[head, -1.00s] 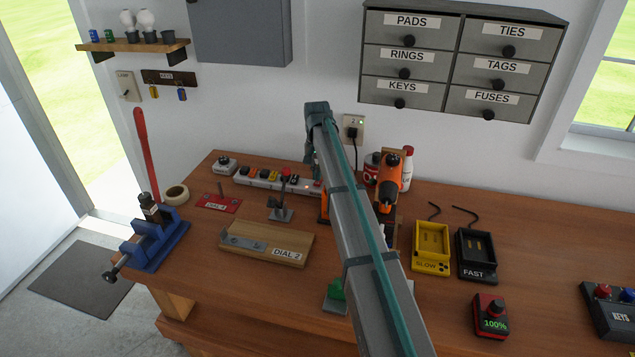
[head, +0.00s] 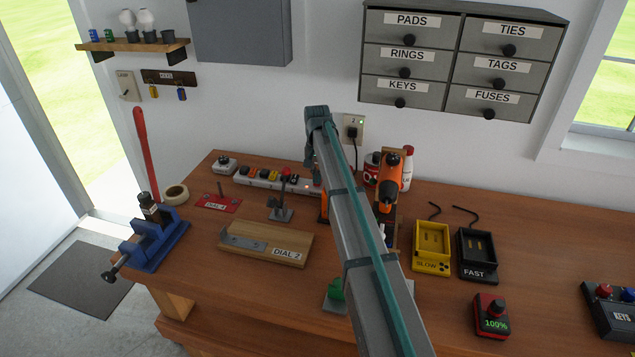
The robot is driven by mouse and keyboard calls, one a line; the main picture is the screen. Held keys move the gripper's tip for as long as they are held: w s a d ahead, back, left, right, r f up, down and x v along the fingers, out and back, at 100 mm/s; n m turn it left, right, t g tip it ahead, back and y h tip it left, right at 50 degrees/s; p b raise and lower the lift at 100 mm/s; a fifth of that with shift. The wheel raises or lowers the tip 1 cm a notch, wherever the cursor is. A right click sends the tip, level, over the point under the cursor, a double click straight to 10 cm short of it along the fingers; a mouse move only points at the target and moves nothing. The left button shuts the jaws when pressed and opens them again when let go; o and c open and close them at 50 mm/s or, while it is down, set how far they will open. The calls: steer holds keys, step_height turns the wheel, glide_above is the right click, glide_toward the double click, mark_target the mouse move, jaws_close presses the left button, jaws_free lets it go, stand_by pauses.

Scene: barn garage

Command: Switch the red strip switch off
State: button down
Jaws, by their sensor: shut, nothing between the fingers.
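A white power strip (head: 243,180) lies along the back of the workbench, with several coloured plugs or switches on it. A small red part (head: 294,174) shows near its right end, just behind a red-topped lever on a grey stand. I cannot tell the switch's position at this size. A small red light shows at the strip's right end. My gripper (head: 309,162) hangs from the arm's end over the right end of the strip. It is shut and empty, partly hidden by my arm. I cannot tell whether it touches the strip.
The grey stand with the red-topped lever (head: 282,212) stands in front of the strip. An orange tool (head: 389,188) and bottles stand right of my arm. A wooden DIAL 2 board (head: 240,253) and a blue vise (head: 155,240) are at left. A plugged wall outlet (head: 352,128) is behind.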

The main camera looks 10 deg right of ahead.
steer(key=shift+f, duration=0.6)
steer(key=shift+r, duration=0.1)
stand_by(0.3)
steer(key=shift+r+p, duration=1.7)
steer(key=shift+r, duration=1.75)
